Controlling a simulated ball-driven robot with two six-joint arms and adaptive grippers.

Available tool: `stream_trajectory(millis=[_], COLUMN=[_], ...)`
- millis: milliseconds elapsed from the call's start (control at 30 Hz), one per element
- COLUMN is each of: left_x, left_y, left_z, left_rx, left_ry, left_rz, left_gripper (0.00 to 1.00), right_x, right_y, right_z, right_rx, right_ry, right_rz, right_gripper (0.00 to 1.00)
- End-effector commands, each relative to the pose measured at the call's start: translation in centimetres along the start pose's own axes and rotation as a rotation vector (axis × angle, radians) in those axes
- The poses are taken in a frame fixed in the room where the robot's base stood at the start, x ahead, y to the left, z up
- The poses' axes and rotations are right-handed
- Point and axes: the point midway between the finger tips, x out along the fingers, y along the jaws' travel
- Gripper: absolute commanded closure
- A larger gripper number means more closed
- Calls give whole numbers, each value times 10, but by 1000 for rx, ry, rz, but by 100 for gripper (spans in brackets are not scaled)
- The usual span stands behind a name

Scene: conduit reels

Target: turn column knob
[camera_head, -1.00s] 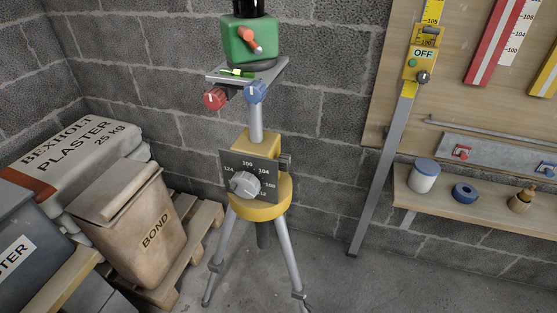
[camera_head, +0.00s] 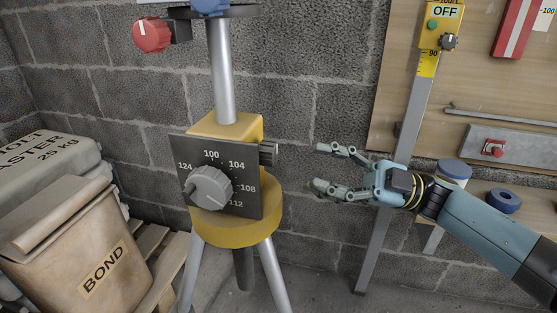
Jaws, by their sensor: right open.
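The column knob (camera_head: 209,187) is a grey ribbed dial on a dark plate (camera_head: 240,203) with numbers including 100, 104, 108, 112 and 124. The plate sits on the yellow head (camera_head: 243,236) of a tripod, below a silver column (camera_head: 221,75). The knob's pointer is towards its lower left. My right gripper (camera_head: 317,167) comes in from the right with its fingers spread towards the plate. It is open and empty, to the right of the plate and apart from it. My left gripper is out of view.
A red knob (camera_head: 152,33) and a partly cut-off blue knob (camera_head: 209,6) are higher on the column. A grey staff (camera_head: 398,165) leans on the wooden board behind my right gripper.

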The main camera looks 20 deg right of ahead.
Motion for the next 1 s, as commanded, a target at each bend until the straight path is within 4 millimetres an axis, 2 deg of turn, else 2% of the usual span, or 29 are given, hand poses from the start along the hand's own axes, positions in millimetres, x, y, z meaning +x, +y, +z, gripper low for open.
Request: stream_trajectory(millis=[100, 300, 500, 767, 1000], left_x=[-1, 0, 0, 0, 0], left_y=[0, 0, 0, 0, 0], left_z=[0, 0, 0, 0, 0], left_rx=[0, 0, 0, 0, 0], left_ry=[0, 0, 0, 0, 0], left_rz=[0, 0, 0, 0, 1], left_gripper=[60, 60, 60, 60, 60], right_x=[27, 60, 74, 74, 74], right_y=[0, 0, 0, 0, -1], right_z=[-1, 0, 1, 1, 1], right_rx=[-1, 0, 2, 2, 2], right_ry=[4, 2, -1, -1, -1], right_rz=[3, 3, 2, 2, 2], right_gripper=[57, 57, 57, 57, 88])
